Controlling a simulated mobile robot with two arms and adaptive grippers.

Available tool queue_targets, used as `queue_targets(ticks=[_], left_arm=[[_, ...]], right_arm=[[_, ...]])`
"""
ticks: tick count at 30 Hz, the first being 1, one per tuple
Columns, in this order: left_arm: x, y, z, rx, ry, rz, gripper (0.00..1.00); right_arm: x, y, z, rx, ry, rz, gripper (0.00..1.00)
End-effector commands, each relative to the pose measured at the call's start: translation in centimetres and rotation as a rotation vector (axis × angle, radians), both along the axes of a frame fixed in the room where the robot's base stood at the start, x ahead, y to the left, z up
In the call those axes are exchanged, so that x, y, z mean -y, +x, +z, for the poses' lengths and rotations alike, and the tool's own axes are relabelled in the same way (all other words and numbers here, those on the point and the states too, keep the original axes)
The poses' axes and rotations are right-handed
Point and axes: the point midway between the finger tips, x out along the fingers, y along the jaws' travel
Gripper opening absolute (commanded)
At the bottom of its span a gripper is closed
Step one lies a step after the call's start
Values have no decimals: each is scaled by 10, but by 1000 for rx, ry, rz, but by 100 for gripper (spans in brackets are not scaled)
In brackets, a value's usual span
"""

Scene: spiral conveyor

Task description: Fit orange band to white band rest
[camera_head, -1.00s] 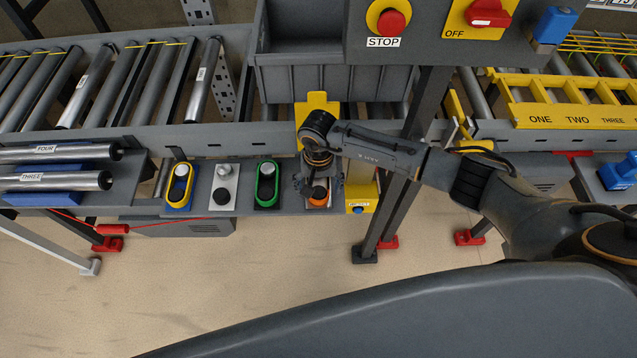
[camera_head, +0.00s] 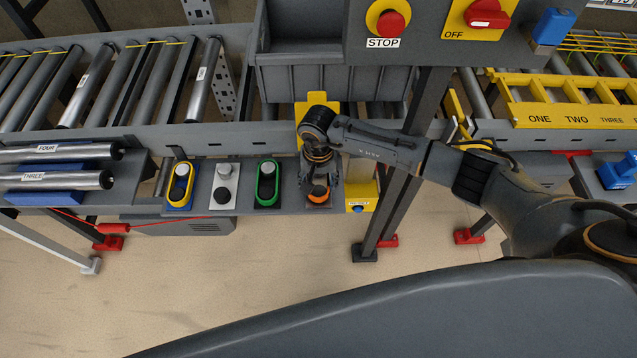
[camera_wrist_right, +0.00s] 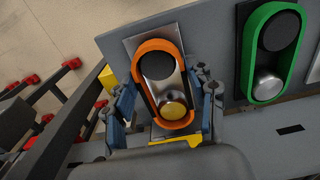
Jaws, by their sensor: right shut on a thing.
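The orange band (camera_head: 318,197) is a stretched loop, mostly hidden in the head view under my right gripper (camera_head: 319,184). In the right wrist view the orange band (camera_wrist_right: 155,43) runs around a black post and a silver post with a yellow top on a grey plate. The fingers of my right gripper (camera_wrist_right: 168,103) are shut on the band from both sides. The white band rest (camera_head: 223,184) seems to be the pale plate with a silver post and a black post. It holds no band. My left gripper is not in view.
A green band (camera_head: 267,183) sits between the pale rest and my right gripper, and a yellow band (camera_head: 179,185) is at the left on a blue plate. A yellow box (camera_head: 361,196) and dark frame legs (camera_head: 402,190) stand close on the right.

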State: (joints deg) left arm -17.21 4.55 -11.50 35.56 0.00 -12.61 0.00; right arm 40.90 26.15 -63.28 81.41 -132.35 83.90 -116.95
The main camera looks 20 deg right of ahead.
Motion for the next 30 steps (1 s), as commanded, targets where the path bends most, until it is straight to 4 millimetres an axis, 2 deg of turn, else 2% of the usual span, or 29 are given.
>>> queue_targets(ticks=[18, 30], left_arm=[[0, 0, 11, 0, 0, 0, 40], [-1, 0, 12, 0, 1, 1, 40]], right_arm=[[0, 0, 25, -1, -2, 1, 18], [0, 0, 27, 0, -1, 1, 18]])
